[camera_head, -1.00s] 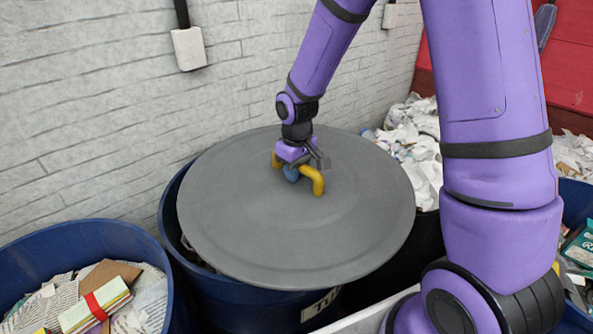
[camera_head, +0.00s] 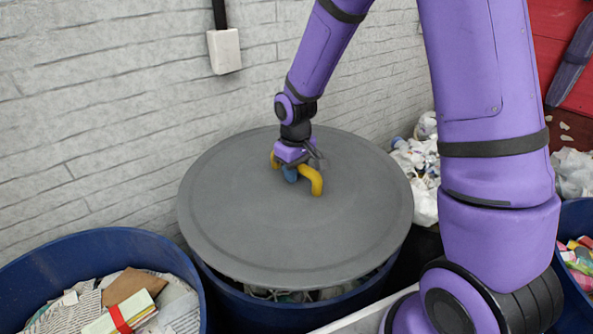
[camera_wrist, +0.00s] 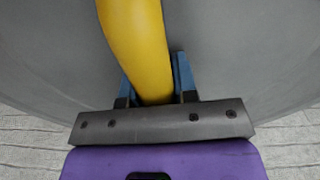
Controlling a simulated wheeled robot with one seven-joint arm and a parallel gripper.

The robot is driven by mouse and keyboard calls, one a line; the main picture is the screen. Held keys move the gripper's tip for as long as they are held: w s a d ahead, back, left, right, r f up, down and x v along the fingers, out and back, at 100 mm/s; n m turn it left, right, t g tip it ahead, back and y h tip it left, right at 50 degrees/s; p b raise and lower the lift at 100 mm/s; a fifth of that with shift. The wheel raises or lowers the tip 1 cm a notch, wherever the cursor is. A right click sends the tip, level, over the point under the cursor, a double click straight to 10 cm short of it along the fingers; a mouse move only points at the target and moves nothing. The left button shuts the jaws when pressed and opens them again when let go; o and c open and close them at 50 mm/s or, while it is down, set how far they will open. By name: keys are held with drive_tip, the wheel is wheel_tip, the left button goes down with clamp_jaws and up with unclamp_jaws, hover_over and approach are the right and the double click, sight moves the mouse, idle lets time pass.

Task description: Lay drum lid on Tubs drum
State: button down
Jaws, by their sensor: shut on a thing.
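The drum lid (camera_head: 250,225) is a wide grey disc with a yellow arched handle (camera_head: 314,181) at its middle. My gripper (camera_head: 291,173) is shut on the handle from above and holds the lid. In the wrist view, the blue fingers of my gripper (camera_wrist: 155,78) stand on both sides of the yellow handle (camera_wrist: 138,45). The blue Tubs drum (camera_head: 290,312) is under the lid, with its near rim and some pale contents showing below the lid's near edge. The lid hides most of the drum's opening, and I cannot tell whether they touch at the back. The drum's label is not in view.
A blue drum of paper and cardboard (camera_head: 30,272) stands at the left front. White crumpled scraps (camera_head: 418,170) lie behind at the right. Another blue bin (camera_head: 578,215) is at the right edge. A white brick wall (camera_head: 90,120) stands behind.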

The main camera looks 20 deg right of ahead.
drive_tip(key=shift+a+f, duration=0.1)
drive_tip(key=shift+f, duration=3.1)
drive_tip(key=shift+f, duration=0.65)
drive_tip(key=c, duration=0.8)
unclamp_jaws()
